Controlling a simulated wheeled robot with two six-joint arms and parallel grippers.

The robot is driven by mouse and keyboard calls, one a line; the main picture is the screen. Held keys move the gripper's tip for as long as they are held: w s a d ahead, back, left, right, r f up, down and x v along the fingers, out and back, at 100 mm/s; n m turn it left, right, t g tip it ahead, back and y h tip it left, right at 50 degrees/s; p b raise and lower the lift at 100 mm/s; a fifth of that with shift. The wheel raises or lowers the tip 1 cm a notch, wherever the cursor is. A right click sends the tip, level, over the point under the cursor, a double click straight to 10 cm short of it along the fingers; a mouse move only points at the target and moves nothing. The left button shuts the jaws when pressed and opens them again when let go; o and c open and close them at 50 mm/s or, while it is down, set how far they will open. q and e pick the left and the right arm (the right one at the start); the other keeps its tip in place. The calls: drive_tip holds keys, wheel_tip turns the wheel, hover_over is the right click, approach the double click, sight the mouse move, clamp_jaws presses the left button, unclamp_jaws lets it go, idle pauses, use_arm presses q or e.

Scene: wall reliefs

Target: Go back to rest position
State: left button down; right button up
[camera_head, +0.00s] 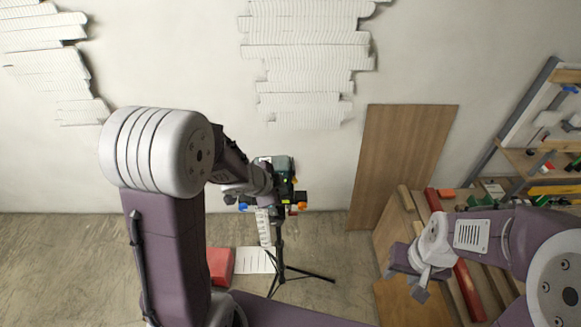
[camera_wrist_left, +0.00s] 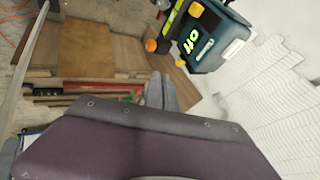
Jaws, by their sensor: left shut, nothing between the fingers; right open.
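My left arm (camera_head: 165,225) rises at the left in the head view and bends over toward a teal boxy device on a black tripod (camera_head: 280,265). My left gripper (camera_wrist_left: 160,92) is shut and empty; its grey fingers show in the wrist view beside the teal device (camera_wrist_left: 222,42). In the head view its fingertips are hard to make out against the device and tripod. My right gripper (camera_head: 405,285) is open and empty at the lower right, in front of the wooden boards. Contact between the left gripper and the device cannot be told.
White ridged reliefs (camera_head: 305,60) hang on the pale wall. A wooden panel (camera_head: 402,150) leans against it. Wooden boards and a red bar (camera_head: 468,290) lie by my right arm. A tool rack (camera_head: 550,130) stands at the right. A red box (camera_head: 220,266) and a white sheet (camera_head: 252,261) lie near the tripod.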

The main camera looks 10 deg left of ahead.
use_arm(q)
wheel_tip(320, 180, down, 17)
drive_tip(key=s+a+n+y+b, duration=0.2)
drive_tip(key=n+b, duration=0.3)
drive_tip(key=b, duration=1.5)
drive_tip(key=s+f+n+g, duration=0.2)
drive_tip(key=s+f+n, duration=0.1)
drive_tip(key=s, duration=0.4)
drive_tip(key=s+f+n+g+b, duration=0.1)
drive_tip(key=s+f+n+g, duration=0.2)
drive_tip(key=s+n, duration=0.2)
drive_tip(key=shift+s+g, duration=0.3)
drive_tip(key=shift+s, duration=0.75)
use_arm(e)
wheel_tip(320, 180, down, 21)
drive_tip(key=shift+w+f, duration=0.15)
